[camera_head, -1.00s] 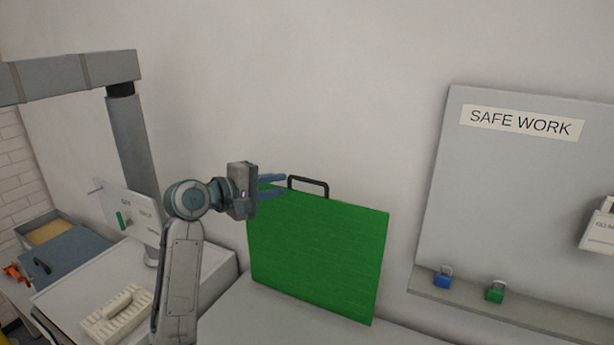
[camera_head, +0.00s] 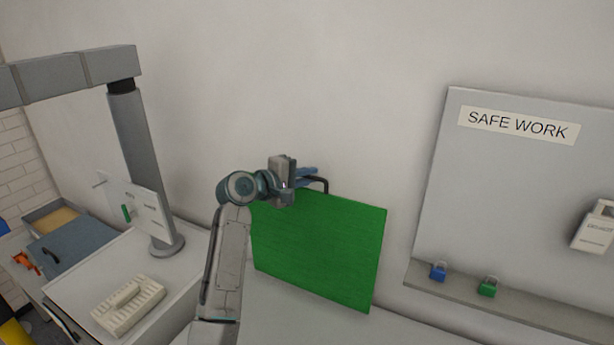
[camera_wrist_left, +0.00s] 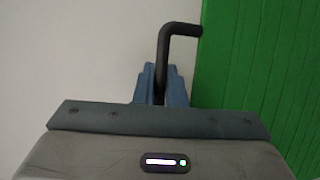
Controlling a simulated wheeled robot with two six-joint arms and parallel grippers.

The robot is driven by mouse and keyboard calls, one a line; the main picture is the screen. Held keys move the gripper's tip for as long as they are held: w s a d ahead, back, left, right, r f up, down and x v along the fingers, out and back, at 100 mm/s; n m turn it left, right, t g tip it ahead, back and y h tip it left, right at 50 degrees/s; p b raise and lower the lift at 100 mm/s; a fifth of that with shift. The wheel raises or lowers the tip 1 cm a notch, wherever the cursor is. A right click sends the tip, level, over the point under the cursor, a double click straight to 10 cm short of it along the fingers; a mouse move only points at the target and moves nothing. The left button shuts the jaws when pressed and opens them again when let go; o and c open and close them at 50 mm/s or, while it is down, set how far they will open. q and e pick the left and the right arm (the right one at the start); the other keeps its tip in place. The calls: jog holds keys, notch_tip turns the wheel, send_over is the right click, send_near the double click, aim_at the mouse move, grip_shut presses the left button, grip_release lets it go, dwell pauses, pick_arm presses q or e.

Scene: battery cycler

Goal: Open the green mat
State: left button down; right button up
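The green mat (camera_head: 325,250) is a flat upright panel standing against the wall, with a black handle (camera_head: 323,181) on its top edge. In the left wrist view the mat (camera_wrist_left: 262,60) fills the right side, and the bent black handle (camera_wrist_left: 178,31) runs down between the blue fingers. My left gripper (camera_head: 308,178) is at the top edge of the mat. Its fingers (camera_wrist_left: 161,85) lie close on both sides of the handle and look shut on it. My right gripper is not in view.
A grey board (camera_head: 520,190) marked SAFE WORK hangs at right, with blue (camera_head: 438,271) and green (camera_head: 488,287) padlocks on its ledge. The wall above the mat is clear.

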pick_arm(q)
jog(key=shift+s, duration=0.1)
jog(key=s+a+f+m+t+h+b, duration=0.1)
jog(key=s+a+f+b, duration=0.1)
jog(key=s+b, duration=0.4)
jog(key=s+a+f+m+t+h+b, duration=0.1)
jog(key=s+a+f+h+b, duration=0.1)
jog(key=s+b, duration=0.4)
jog(key=s+a+f+m+t+h+b, duration=0.1)
jog(key=s+a+f+h+b, duration=0.1)
jog(key=s+a+f+b, duration=0.2)
jog(key=s+a+b, duration=0.1)
jog(key=s+b, duration=0.2)
jog(key=s, duration=0.3)
jog(key=shift+t, duration=0.4)
jog(key=shift+s+a, duration=0.1)
